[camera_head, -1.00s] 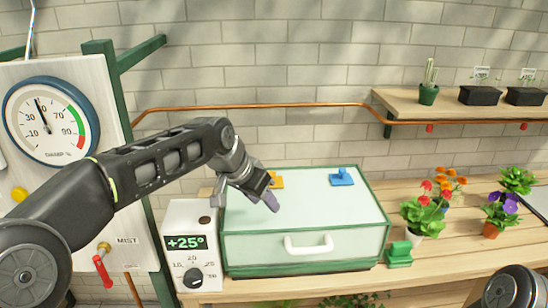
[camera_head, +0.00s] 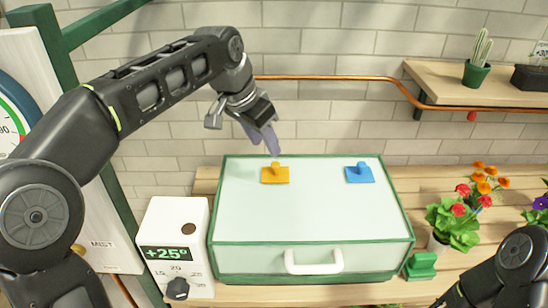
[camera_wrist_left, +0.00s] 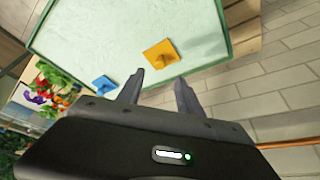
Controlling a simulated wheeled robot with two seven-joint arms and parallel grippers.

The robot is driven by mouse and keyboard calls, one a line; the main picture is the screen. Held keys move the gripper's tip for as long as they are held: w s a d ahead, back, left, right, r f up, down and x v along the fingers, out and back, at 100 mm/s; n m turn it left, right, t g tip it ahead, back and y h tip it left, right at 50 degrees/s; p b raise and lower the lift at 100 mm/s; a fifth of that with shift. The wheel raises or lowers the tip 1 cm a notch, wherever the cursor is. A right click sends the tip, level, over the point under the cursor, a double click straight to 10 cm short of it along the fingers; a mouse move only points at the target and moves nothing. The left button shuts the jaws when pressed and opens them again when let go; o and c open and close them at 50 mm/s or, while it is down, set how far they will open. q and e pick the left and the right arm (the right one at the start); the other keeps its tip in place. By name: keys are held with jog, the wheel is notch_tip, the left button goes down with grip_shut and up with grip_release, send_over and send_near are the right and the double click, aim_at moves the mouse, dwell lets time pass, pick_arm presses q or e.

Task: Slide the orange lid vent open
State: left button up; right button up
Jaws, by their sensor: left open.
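The orange lid vent (camera_head: 275,174) is a small square plate with an upright knob on the left half of the pale lid (camera_head: 320,215) of a green-framed box. A blue vent (camera_head: 360,173) of the same shape sits to its right. My left gripper (camera_head: 270,150) is above the back of the lid, close over the orange vent, open and empty. In the left wrist view the orange vent (camera_wrist_left: 161,54) lies just beyond the two open fingers (camera_wrist_left: 158,87), with the blue vent (camera_wrist_left: 104,84) to the left. My right gripper is out of view; only part of that arm shows.
A white +25° heater box (camera_head: 177,245) stands left of the green-framed box. A green block (camera_head: 421,266) and flower pots (camera_head: 458,222) are on the right. A copper pipe (camera_head: 330,78) and a shelf (camera_head: 420,75) run along the brick wall behind.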

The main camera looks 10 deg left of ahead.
aim_at(275, 164)
pick_arm(q)
jog(key=shift+p+x, duration=0.3)
jog(key=shift+x, duration=3.65)
jog(key=shift+c, duration=0.3)
grip_shut()
